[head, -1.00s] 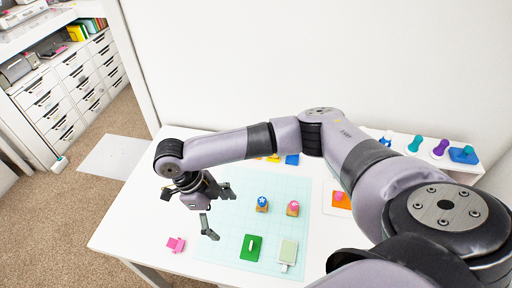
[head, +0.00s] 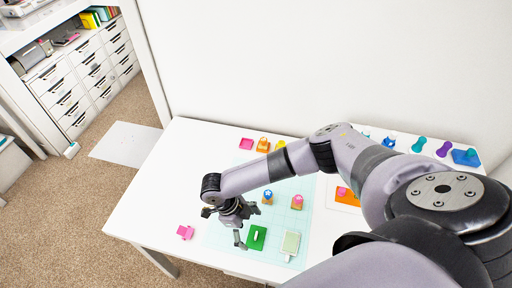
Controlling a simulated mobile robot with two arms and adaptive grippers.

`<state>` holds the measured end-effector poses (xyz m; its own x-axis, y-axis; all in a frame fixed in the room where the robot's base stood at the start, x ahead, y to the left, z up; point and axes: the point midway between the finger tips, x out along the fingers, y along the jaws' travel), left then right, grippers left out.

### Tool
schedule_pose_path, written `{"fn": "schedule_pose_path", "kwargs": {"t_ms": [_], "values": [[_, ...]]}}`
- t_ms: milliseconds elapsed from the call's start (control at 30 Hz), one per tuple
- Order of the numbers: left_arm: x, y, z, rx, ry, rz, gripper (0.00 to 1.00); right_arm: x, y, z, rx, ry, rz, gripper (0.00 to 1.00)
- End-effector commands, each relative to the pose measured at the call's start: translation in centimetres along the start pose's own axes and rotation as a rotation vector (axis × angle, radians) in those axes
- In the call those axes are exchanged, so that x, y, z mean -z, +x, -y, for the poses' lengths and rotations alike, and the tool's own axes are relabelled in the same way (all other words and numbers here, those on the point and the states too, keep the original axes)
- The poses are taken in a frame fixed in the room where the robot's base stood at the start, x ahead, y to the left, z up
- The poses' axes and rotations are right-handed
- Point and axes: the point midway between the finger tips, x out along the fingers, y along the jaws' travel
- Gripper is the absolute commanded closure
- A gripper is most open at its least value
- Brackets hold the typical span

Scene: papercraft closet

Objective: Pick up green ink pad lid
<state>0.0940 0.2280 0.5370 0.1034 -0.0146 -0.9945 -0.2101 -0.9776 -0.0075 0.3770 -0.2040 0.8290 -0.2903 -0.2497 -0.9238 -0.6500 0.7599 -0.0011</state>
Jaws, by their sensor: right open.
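A green square pad piece (head: 257,238) with a small white bar on top lies on the pale cutting mat (head: 222,236) near the front of the white table. A pale grey-green block (head: 291,243) lies just right of it; I cannot tell which of the two is the lid. My right gripper (head: 246,226) is open and empty, pointing down, with one fingertip close to the left edge of the green piece. I cannot tell if it touches. My left gripper is out of view.
Two small stamps (head: 297,202) stand on the mat behind the green piece. A pink piece (head: 185,232) lies left of the mat. An orange pad (head: 347,197) is at right, and purple and teal stamps (head: 443,149) stand at the back right.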

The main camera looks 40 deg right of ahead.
Motion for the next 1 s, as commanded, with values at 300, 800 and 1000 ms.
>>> {"fn": "schedule_pose_path", "kwargs": {"t_ms": [300, 800, 1000], "values": [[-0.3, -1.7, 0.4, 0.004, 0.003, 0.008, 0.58, 0.2, 3.6, -0.2, -0.001, 0.001, -0.002, 0.1], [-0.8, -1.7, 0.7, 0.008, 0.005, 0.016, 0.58, 0.2, 3.7, -0.1, 0.0, 0.002, -0.001, 0.29], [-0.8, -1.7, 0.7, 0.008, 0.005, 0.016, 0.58, 0.2, 3.7, -0.1, 0.0, 0.002, -0.001, 0.42]]}}
